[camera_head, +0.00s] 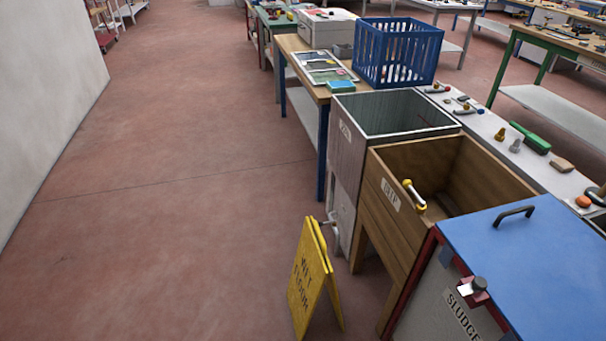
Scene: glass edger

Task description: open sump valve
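No part labelled as a sump valve can be made out. A small pale grey pipe fitting (331,225), which may be a valve, sticks out low on the front of the grey tank (347,160). It is partly hidden by the yellow wet floor sign (308,275), and its setting is too small to tell. A box labelled SLUDGE (425,305) with a blue lid (535,260) stands at the lower right. A dark knob on a red bracket (478,287) is on its front. Neither of my grippers is in view.
A wooden bin (378,215) stands between the grey tank and the sludge box, with a yellow-ended handle (413,195) at its rim. A blue crate (398,50) sits on the wooden table behind. The floor (190,190) left of the sign is clear up to the white wall (45,100).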

